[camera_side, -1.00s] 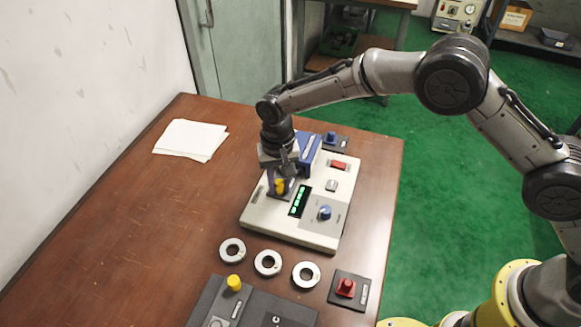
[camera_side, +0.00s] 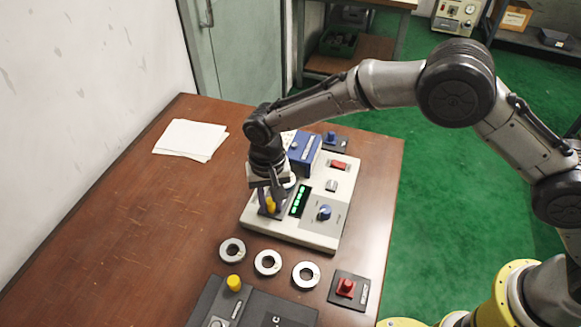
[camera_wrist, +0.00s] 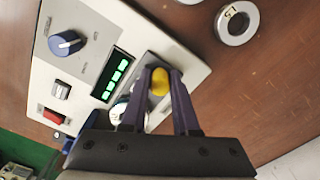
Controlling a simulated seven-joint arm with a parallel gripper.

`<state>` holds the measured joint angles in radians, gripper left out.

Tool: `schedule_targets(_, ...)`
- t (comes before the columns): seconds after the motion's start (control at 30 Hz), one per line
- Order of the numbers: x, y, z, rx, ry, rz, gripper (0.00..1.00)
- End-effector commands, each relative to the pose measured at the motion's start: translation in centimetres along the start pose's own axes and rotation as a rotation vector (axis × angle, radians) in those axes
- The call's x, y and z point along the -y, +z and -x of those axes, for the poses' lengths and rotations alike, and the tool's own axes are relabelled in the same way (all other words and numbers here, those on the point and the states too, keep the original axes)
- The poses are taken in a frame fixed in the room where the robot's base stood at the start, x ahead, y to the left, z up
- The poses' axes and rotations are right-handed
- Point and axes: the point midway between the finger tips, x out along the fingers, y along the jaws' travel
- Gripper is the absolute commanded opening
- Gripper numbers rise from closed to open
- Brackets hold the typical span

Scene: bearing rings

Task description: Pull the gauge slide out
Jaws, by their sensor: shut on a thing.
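The gauge slide's yellow knob (camera_side: 270,205) shows at the left edge of the cream gauge unit (camera_side: 318,231). My gripper (camera_side: 271,202) is shut on this yellow knob from above. In the wrist view the knob (camera_wrist: 160,82) sits between the two dark fingers (camera_wrist: 160,88) of my gripper. The dark slide plate beneath the knob is mostly hidden by the fingers. The gauge unit also shows in the wrist view (camera_wrist: 110,22), with a green lit display (camera_wrist: 113,76) beside the fingers. A round pale part (camera_wrist: 119,110) shows partly behind the left finger.
Several grey rings lie in front of the unit, one of them here (camera_side: 267,262). A dark fixture with a yellow knob (camera_side: 234,283) is at the near edge. A red button box (camera_side: 346,288) is near right. Papers (camera_side: 190,140) lie far left.

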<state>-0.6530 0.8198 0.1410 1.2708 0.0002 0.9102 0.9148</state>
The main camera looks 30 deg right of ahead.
Motion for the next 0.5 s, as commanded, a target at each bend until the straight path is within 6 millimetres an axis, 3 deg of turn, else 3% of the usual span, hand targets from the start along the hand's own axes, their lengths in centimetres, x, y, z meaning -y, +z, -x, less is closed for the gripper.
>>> schedule_targets(0.5, 1.4, 2.4, 0.1, -0.001, -0.002, 0.002, 0.00)
